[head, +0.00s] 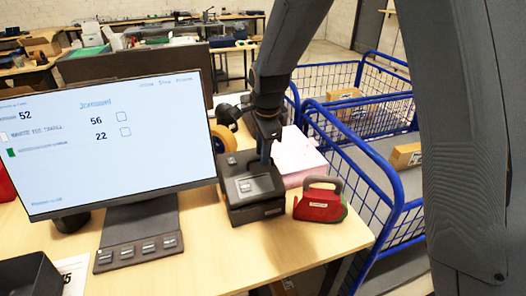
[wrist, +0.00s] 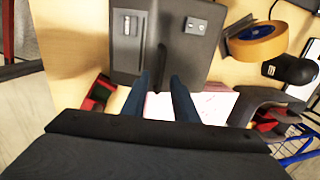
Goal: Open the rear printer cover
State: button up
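The black printer (head: 252,190) stands on the wooden table right of the monitor, and its top looks closed in the head view. In the wrist view the printer (wrist: 182,62) fills the upper middle, with a panel at left, a small grey plate at right and a thin dark upright bar or gap between. My gripper (head: 265,158) is over the printer's far side in the head view. In the wrist view my gripper (wrist: 160,78) has its two dark blue fingers apart, tips by the printer's edge, with nothing clearly held. Whether the fingers touch the cover cannot be told.
The monitor (head: 112,140) stands at left. Blue wire carts (head: 395,190) stand beyond the table's right edge.

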jog(key=shift+w+f, duration=0.1)
jog(key=shift+f, duration=0.15)
grip_shut()
dwell(1.4)
